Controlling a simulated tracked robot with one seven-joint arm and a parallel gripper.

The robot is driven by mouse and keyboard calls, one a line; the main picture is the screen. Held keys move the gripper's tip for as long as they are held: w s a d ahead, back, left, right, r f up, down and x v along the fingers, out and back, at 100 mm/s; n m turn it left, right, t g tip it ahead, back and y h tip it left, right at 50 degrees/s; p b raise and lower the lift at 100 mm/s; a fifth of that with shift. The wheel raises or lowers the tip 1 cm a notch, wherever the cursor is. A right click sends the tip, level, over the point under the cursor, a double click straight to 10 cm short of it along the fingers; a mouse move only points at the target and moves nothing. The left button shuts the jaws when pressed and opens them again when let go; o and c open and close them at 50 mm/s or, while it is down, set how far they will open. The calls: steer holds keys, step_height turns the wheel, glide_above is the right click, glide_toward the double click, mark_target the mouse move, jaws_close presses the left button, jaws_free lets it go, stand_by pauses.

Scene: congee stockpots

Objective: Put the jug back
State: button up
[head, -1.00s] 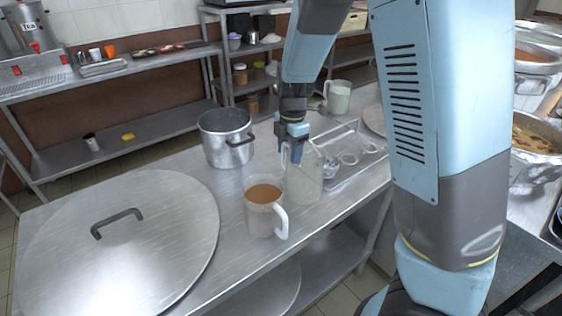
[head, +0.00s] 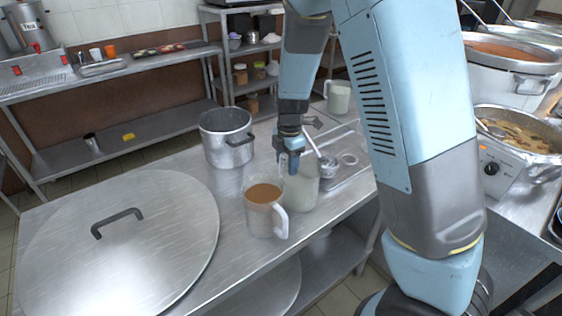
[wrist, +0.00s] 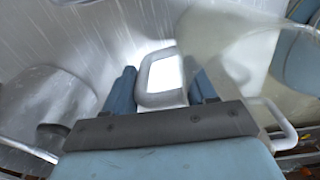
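A clear, whitish jug (head: 303,190) stands upright at the front edge of the steel table, or just above it; I cannot tell whether its base touches. My gripper (head: 290,162) points down at its upper left side. A third jug of pale liquid (head: 338,99) stands at the back of the table.
A steel pot (head: 226,142) stands behind and left of the jugs. A large round lid (head: 150,240) covers the table's left part. A tray (head: 352,178) with ladles or scoops lies right of the held jug. Large full pots (head: 520,135) stand at far right.

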steer(key=o, duration=0.5)
steer(key=shift+c, duration=0.2)
step_height(320, 180, up, 12)
steer(key=shift+d, duration=0.25)
steer(key=shift+s+r, duration=0.1)
